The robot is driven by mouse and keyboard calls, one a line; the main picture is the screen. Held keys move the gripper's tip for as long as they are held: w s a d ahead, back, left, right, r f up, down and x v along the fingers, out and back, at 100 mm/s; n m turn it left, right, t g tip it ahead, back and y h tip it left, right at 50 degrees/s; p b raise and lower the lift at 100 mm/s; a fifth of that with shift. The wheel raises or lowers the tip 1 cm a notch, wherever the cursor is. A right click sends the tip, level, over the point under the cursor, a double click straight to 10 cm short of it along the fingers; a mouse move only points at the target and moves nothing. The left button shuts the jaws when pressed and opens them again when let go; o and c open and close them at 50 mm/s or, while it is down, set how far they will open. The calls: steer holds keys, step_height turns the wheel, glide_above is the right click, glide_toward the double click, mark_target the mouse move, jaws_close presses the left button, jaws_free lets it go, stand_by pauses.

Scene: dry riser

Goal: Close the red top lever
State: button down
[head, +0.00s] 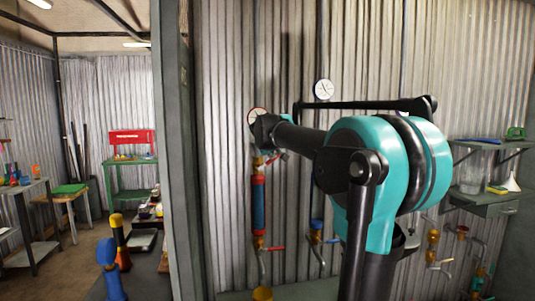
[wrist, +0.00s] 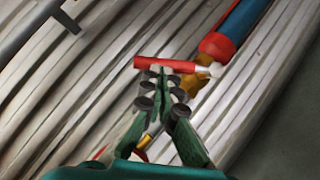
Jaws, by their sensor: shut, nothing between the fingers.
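The red top lever (wrist: 172,66) lies across the wrist view. Its right end is near a brass valve (wrist: 190,85), and it sits at an angle to the pipe line. My gripper (wrist: 163,77) is shut and empty, its green fingertips right at the lever's near side; I cannot tell whether they touch. In the head view a small part of the lever (head: 284,156) shows just below my wrist, above the red and blue cylinder (head: 259,206). My gripper's fingers are hard to make out there.
A lower red lever (head: 275,249) and a blue lever (head: 331,240) are on the pipes. A gauge (head: 324,89) is on the corrugated wall. A shelf (head: 490,198) with a funnel stands right. A dark bar (wrist: 30,30) crosses the wrist view's upper left.

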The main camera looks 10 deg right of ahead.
steer(key=shift+m+y, duration=0.5)
steer(key=shift+d+f, duration=1.35)
steer(key=shift+f, duration=0.25)
steer(key=shift+s, duration=0.1)
